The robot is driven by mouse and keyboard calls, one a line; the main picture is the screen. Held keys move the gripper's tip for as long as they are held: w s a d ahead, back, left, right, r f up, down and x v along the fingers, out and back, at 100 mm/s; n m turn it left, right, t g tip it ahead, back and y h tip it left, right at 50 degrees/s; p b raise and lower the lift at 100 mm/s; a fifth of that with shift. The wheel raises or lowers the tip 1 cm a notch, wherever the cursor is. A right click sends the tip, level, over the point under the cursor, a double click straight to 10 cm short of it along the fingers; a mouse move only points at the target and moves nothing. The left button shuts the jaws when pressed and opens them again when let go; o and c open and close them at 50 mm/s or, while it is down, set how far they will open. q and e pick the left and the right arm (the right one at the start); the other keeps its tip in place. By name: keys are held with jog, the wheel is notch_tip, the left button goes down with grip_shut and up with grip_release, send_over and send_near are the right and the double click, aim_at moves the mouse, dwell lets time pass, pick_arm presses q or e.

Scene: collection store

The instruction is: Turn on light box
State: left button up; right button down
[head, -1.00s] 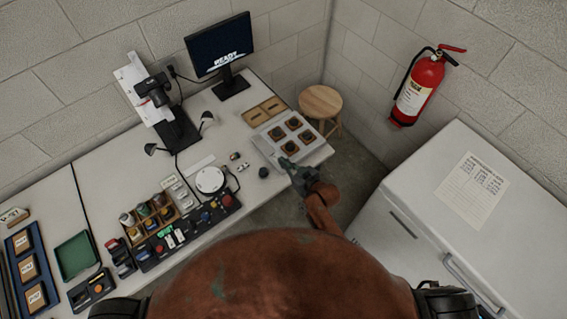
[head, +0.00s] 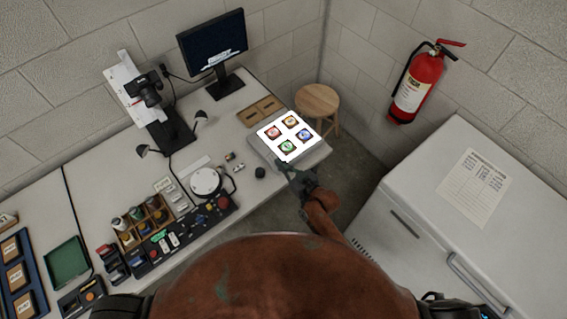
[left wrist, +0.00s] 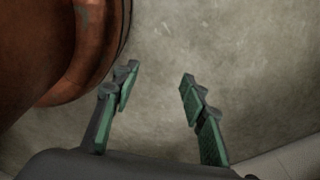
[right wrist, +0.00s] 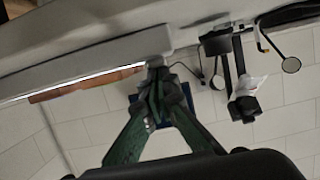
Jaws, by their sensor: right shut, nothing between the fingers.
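The light box (head: 264,148) stands at the right end of the table in the head view. Its top glows bright white, with red, orange, blue and green slides lit on it. My right gripper (head: 283,165) is at its front edge, fingers pointing at it. In the right wrist view the shut fingertips (right wrist: 158,70) are close to the box's side (right wrist: 95,62); whether they touch, I cannot tell. My left gripper (left wrist: 155,88) is open and empty in the left wrist view, above the bare floor.
A control panel (head: 190,232) with buttons, a round white device (head: 206,182) and a small dark knob (head: 260,172) are left of the box. A wooden tray (head: 262,110) and monitor (head: 213,42) stand behind. A stool (head: 318,100) and white cabinet (head: 420,200) are at right.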

jog(key=shift+r+p, duration=0.55)
jog(key=shift+r, duration=0.05)
jog(key=r+p, duration=0.3)
jog(key=shift+s+d+r+p, duration=0.25)
jog(key=shift+d+r+p, duration=0.05)
pick_arm(q)
jog(key=shift+s+r+b, duration=0.2)
jog(key=shift+r+b, duration=0.3)
jog(key=shift+r, duration=1.45)
pick_arm(e)
jog(key=s+d, duration=0.6)
jog(key=s, duration=0.1)
jog(key=shift+s+d, duration=0.2)
jog(key=shift+s, duration=0.1)
